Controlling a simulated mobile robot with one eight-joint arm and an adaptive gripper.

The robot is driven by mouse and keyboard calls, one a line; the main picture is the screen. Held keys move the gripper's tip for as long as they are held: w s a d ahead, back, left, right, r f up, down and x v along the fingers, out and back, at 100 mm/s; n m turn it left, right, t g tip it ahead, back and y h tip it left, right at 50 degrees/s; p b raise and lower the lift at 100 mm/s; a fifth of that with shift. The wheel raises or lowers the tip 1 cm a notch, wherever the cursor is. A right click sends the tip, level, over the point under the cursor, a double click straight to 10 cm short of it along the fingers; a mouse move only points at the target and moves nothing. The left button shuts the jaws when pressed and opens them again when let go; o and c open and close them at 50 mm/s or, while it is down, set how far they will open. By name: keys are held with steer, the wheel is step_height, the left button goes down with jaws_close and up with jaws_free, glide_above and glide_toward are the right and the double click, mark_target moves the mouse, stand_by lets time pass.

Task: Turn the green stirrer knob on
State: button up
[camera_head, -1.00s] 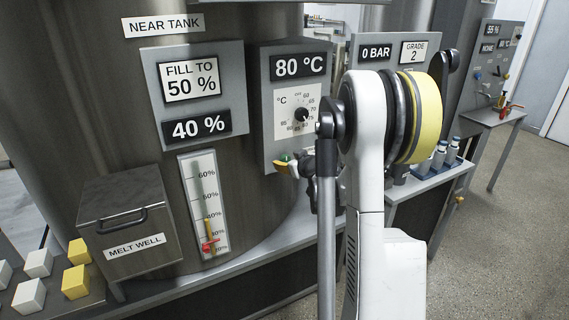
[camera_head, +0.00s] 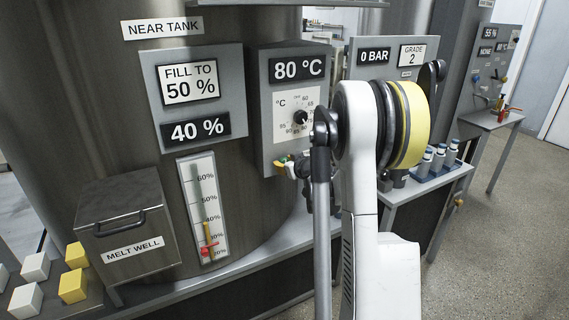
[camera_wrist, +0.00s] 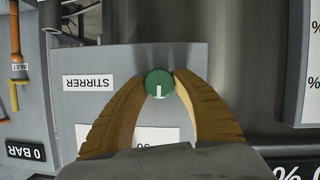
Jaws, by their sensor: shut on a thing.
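The green stirrer knob (camera_wrist: 159,83) is round with a white pointer mark. It is on a grey panel beside the STIRRER label (camera_wrist: 88,82), which appears upside down in the wrist view. My gripper (camera_wrist: 159,80) has its two yellow-brown ribbed fingers closed on the knob from both sides. In the head view a bit of the fingers and the knob show at the lower edge of the grey 80 °C control box (camera_head: 268,150), mostly hidden by my arm.
The near tank carries a level gauge (camera_head: 221,220) and a 40 % display (camera_head: 197,130). The melt well (camera_head: 125,225) and several white and yellow blocks are at the lower left. Several small bottles stand on a side table (camera_head: 440,187) to the right.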

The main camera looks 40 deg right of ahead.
steer(key=m+y, duration=0.1)
steer(key=m, duration=0.1)
steer(key=m+y, duration=0.1)
steer(key=m, duration=0.1)
steer(key=shift+d+f+t+y+b, duration=0.1)
steer(key=shift+d+t+y+b, duration=0.05)
steer(key=shift+t+y+b, duration=0.25)
steer(key=m+t+y+b, duration=0.1)
steer(key=m+y, duration=0.1)
steer(key=m, duration=0.1)
steer(key=shift+m, duration=0.4)
stand_by(0.3)
steer(key=o, duration=1.2)
steer(key=shift+s, duration=0.1)
